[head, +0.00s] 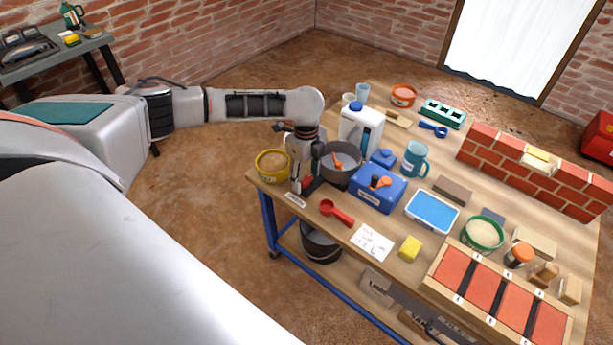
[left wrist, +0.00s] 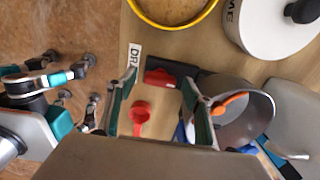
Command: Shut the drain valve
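The drain valve shows in the left wrist view as a red handle (left wrist: 159,77) by a dark block, beside a white label (left wrist: 134,56) reading "DRA", the rest cut off. In the head view a bit of red (head: 307,181) shows behind my left fingers, near the label (head: 295,200) at the bench's left edge. My left gripper (head: 303,184) points down over the valve. In the left wrist view its fingers (left wrist: 161,82) are apart, one each side of the red handle, with nothing visibly clamped. I cannot tell the handle's open or shut position.
A red scoop (head: 336,212) lies just in front of the valve. A grey pot (head: 341,172), a yellow-rimmed bowl (head: 273,163) and a blue box (head: 377,193) stand close around the gripper. A dark bucket (head: 320,243) is below the bench's front edge.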

